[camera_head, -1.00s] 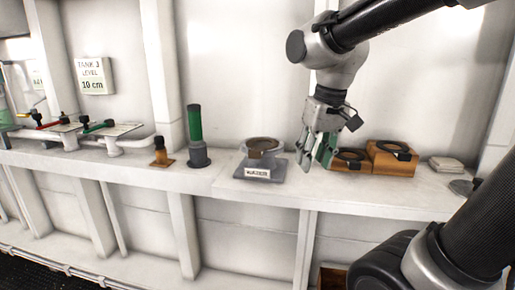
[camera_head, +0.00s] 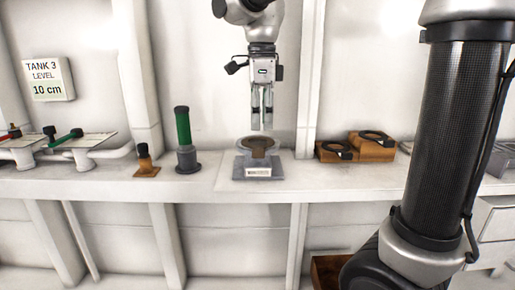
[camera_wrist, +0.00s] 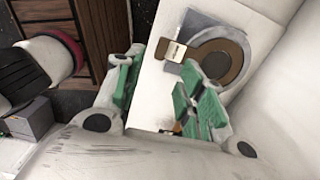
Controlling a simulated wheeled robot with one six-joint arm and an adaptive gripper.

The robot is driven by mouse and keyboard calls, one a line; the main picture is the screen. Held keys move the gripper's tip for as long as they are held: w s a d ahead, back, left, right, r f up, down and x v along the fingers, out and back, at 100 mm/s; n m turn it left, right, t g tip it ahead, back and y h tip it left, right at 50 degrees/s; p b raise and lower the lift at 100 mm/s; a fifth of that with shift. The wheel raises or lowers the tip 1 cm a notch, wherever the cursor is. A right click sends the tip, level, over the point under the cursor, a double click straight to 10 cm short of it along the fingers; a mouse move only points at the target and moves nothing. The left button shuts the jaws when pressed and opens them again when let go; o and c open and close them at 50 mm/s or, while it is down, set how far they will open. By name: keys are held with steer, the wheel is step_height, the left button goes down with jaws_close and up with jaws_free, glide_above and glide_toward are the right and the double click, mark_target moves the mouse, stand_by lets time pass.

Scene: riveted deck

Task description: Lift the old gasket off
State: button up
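The old gasket (camera_head: 258,145) is a brown ring lying on a grey flanged seat (camera_head: 258,172) with a label on its front, on the white shelf. In the wrist view the brown ring (camera_wrist: 237,51) lies on the grey seat at upper right, with a small pale tab at its left edge. My gripper (camera_head: 262,127) points down just above the gasket in the head view, apart from it. In the wrist view its green-padded fingers (camera_wrist: 163,95) stand apart with nothing between them; one fingertip overlaps the ring's lower edge in the picture.
Two wooden blocks with black rings (camera_head: 372,147) stand to the right. A green cylinder on a grey base (camera_head: 183,140) and a small dark-topped brown fitting (camera_head: 146,162) stand to the left. Pipes with valve handles (camera_head: 75,140) lie farther left. A wooden box (camera_head: 328,270) is below the shelf.

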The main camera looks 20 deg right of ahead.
mark_target(258, 146)
steer(key=f, duration=0.7)
steer(key=shift+w+a+f, duration=0.1)
steer(key=shift+a+f, duration=0.25)
steer(key=shift+f, duration=0.05)
jaws_close()
